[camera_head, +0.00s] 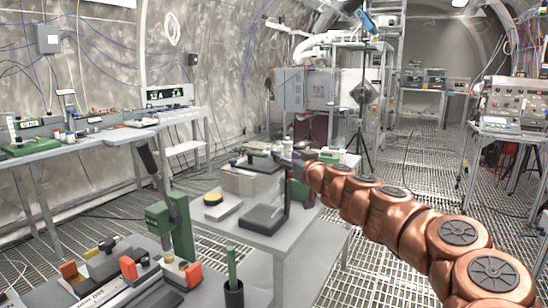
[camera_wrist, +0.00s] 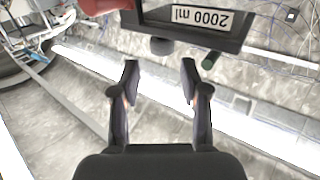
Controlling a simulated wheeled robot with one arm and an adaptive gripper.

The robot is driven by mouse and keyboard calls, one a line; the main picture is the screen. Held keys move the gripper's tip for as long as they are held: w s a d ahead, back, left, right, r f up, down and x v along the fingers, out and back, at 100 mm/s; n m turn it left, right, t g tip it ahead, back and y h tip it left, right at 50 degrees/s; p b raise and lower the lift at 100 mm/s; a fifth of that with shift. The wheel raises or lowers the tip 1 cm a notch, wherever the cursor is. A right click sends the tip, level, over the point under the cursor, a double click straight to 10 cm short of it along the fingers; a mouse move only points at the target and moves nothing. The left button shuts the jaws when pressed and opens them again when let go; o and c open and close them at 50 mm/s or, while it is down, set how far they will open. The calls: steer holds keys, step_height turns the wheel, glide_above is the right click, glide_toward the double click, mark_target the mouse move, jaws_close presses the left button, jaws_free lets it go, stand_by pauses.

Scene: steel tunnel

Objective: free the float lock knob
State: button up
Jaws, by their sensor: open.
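In the wrist view my gripper (camera_wrist: 159,66) is open, with its two dark fingers apart and nothing between them. Just beyond the tips is a dark frame (camera_wrist: 260,30) with an upside-down label reading "2000 ml" (camera_wrist: 185,17). A short dark grey knob (camera_wrist: 161,46) sticks out of its lower edge, roughly in line with the gap between my fingers. A dark green-tipped knob (camera_wrist: 209,61) sticks out to its right. I cannot tell which is the float lock knob. In the head view my gripper (camera_head: 279,158) is small and partly hidden beside a dark upright stand (camera_head: 287,190).
The grey table (camera_head: 265,238) holds a light box (camera_head: 250,181) and a yellow-topped button (camera_head: 213,199). A green lever device (camera_head: 178,230) stands at the front left. A red part (camera_wrist: 100,5) shows at the wrist view's upper left. Grated floor lies open behind the arm.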

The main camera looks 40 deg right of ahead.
mark_target(276, 150)
steer(key=shift+p+x, duration=0.55)
steer(key=shift+x, duration=3.2)
steer(key=shift+a, duration=0.15)
steer(key=shift+c, duration=0.4)
jaws_close()
